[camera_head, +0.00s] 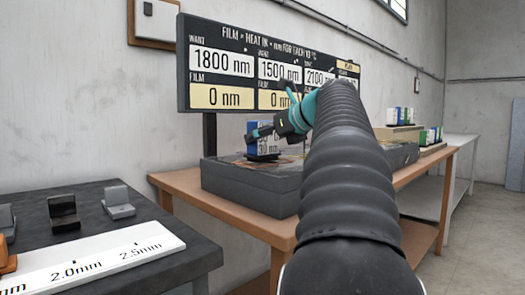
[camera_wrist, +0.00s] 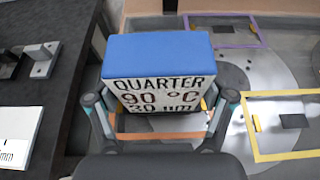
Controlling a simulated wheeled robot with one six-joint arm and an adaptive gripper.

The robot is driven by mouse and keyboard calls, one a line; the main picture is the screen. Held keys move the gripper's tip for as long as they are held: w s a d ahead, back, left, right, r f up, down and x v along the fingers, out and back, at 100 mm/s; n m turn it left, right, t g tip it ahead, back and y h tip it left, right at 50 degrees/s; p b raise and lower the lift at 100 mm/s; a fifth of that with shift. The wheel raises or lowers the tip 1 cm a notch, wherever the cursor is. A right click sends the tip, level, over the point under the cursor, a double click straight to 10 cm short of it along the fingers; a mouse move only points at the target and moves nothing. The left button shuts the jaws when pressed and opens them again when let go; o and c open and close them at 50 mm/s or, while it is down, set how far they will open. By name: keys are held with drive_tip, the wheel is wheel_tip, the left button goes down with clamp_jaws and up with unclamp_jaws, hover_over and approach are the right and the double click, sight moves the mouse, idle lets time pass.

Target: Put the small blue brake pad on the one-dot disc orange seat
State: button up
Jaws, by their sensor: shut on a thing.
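In the head view the pad (camera_head: 263,135) is upright, low over the grey slab, partly covered by my gripper (camera_head: 281,127). I cannot tell whether it touches the slab. An orange strip (camera_wrist: 160,136), perhaps part of the orange seat, shows below the pad in the wrist view. The pad hides most of that area, and no single dot is readable.
A yellow outline (camera_wrist: 248,127) lies right of the pad on a grey disc (camera_wrist: 230,78), and a purple outline (camera_wrist: 260,37) lies farther back. The board (camera_head: 260,65) stands behind the slab (camera_head: 250,187). A dark table (camera_head: 105,235) with grey brackets is at left.

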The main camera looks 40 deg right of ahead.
drive_tip(key=shift+f, duration=0.15)
drive_tip(key=o, duration=1.3)
drive_tip(key=shift+s+r, duration=0.3)
drive_tip(key=shift+s, duration=0.05)
drive_tip(key=p+v, duration=0.2)
drive_tip(key=v, duration=0.9)
drive_tip(key=shift+s, duration=0.15)
